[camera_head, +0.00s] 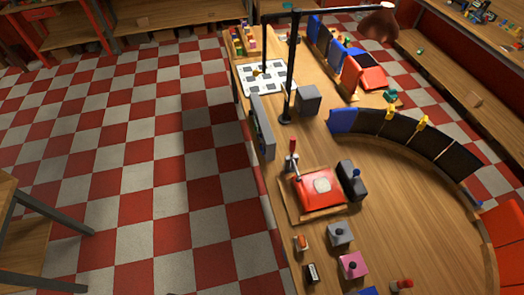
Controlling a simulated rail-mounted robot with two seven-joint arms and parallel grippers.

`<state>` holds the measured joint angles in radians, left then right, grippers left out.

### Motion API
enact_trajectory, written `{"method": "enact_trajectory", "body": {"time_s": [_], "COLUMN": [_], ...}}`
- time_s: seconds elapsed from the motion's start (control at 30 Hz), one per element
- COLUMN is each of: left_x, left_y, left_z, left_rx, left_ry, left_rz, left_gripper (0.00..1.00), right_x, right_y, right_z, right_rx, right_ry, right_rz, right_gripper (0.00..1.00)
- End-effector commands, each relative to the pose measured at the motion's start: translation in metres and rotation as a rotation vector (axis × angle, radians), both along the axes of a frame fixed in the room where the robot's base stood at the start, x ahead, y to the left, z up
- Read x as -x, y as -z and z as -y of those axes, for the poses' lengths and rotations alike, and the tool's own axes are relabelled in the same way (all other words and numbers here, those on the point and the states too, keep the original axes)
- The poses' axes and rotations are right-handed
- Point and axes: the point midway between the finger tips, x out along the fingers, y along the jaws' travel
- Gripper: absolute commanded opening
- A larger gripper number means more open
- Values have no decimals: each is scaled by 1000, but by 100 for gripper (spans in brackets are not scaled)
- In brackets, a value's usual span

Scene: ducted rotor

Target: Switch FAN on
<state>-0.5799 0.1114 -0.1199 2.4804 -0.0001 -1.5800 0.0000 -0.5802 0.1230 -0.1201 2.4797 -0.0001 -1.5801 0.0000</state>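No part labelled FAN can be read at this size. A grey upright panel (262,127) at the table's left edge is seen nearly edge-on; it may be the ducted fan, but I cannot tell. Possible switches stand at the near end of the table: a grey box with a dark knob (341,235), a pink box with a dark knob (353,265), a small black block (312,273), a small orange block (302,242) and a small red-topped part (401,285). Their settings are too small to tell. Neither gripper is in view.
A black lamp post (290,75), a grey cube (308,99) and a curved dark panel row (400,132) stand farther back.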

Motion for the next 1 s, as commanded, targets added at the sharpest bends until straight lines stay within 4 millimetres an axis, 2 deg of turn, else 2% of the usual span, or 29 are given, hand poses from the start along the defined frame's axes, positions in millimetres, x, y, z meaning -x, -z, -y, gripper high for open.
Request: {"method": "enact_trajectory", "body": {"time_s": [0.03,0.27,1.0], "left_x": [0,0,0], "left_y": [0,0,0], "left_z": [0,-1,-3], "left_rx": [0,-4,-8], "left_ry": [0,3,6], "left_rz": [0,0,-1], "left_gripper": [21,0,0], "right_x": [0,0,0], "right_y": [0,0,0], "right_z": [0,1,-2], "right_rx": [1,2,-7], "right_ry": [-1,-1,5], "right_rz": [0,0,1], "right_gripper": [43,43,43]}}
